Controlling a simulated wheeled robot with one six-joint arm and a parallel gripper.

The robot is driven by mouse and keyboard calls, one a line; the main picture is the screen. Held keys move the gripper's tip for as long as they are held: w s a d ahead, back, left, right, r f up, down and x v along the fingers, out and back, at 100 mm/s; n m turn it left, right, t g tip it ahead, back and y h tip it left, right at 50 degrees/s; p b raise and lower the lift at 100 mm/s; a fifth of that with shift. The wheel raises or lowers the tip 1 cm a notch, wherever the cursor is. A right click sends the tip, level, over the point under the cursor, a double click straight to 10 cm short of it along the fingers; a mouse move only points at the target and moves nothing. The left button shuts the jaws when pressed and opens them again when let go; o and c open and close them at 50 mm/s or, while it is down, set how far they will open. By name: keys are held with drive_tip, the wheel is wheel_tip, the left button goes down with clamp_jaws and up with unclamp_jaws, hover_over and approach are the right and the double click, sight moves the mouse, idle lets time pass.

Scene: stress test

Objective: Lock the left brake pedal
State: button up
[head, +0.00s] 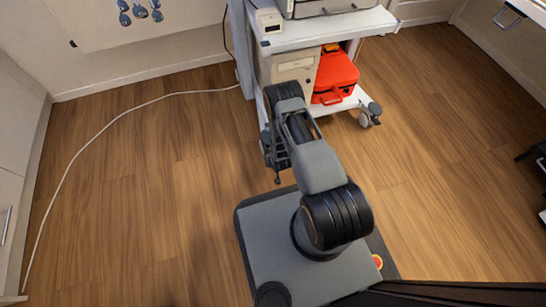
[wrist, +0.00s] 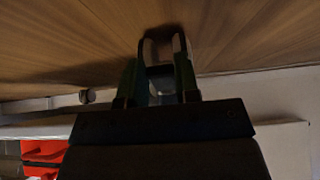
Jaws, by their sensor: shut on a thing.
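My gripper (head: 273,158) is low at the front left corner of the white cart (head: 330,27), near the floor. In the wrist view its two fingers (wrist: 159,66) stand on both sides of a small grey and pale part, which appears to be the left brake pedal (wrist: 157,52). The fingers are shut on it. The picture there is dark, so I cannot tell whether the pedal is up or down. In the head view my arm hides the left caster and its pedal.
The right caster (head: 370,115) stands at the cart's other front corner. A red case (head: 336,74) and a beige box (head: 293,68) sit on the lower shelf. A white cable (head: 120,113) runs across the wooden floor on the left.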

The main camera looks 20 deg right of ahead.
idle(0.3)
drive_tip(key=o, duration=0.9)
